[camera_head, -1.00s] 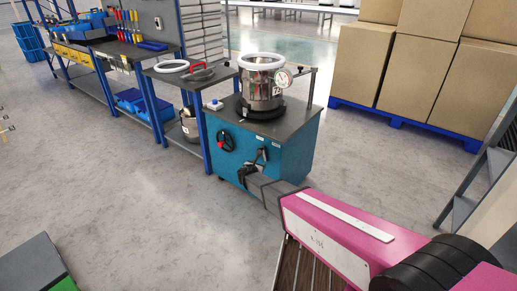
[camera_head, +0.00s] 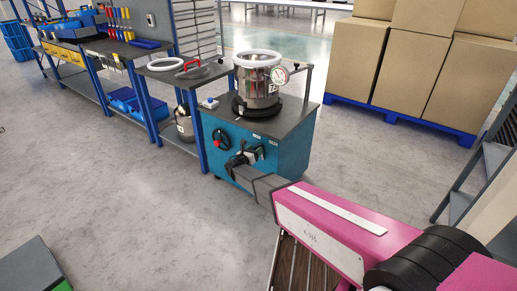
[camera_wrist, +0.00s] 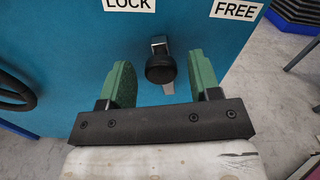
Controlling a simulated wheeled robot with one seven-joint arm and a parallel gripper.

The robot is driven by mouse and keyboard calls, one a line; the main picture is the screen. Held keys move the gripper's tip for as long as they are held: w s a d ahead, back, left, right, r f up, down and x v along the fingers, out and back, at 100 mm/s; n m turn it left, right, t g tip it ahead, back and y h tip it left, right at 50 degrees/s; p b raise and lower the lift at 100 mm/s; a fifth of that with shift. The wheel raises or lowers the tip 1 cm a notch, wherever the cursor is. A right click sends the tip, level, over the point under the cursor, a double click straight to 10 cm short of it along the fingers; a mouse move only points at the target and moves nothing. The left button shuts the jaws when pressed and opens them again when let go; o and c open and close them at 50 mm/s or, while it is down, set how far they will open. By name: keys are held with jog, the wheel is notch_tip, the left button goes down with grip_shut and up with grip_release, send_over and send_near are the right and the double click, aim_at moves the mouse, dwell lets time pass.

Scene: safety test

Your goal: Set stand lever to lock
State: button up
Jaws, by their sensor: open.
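The stand lever (camera_wrist: 161,69) is a round black knob on a short metal bar, on the teal front panel of the stand (camera_head: 285,158). In the wrist view it lies between the two green fingertips of my gripper (camera_wrist: 160,80), with a gap on each side. My gripper is open and also shows in the head view (camera_head: 245,157), close to the panel. A LOCK label (camera_wrist: 130,4) is above and left of the knob, and a FREE label (camera_wrist: 237,9) above and right. In the head view my gripper hides most of the lever.
A black handwheel (camera_head: 222,138) is on the panel left of the lever. A metal vessel (camera_head: 258,82) with a white ring and a gauge (camera_head: 279,76) stands on top. A workbench (camera_head: 165,72) adjoins on the left; boxes (camera_head: 408,66) stand right.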

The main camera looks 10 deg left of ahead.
jog(key=shift+x, duration=1.7)
grip_shut()
jog(key=shift+w+a+f+n, duration=0.15)
jog(key=shift+a+n, duration=0.2)
jog(key=shift+n, duration=0.3)
jog(key=shift+w+a+f+n, duration=0.2)
jog(key=shift+a+n, duration=0.15)
jog(key=shift+n, duration=0.35)
jog(key=shift+w+a+f+n, duration=0.15)
jog(key=shift+a+n, duration=0.2)
jog(key=shift+n, duration=0.3)
grip_release()
jog(key=shift+s, duration=0.15)
jog(key=v, duration=1)
jog(key=shift+s+a, duration=0.15)
jog(key=shift+s, duration=0.15)
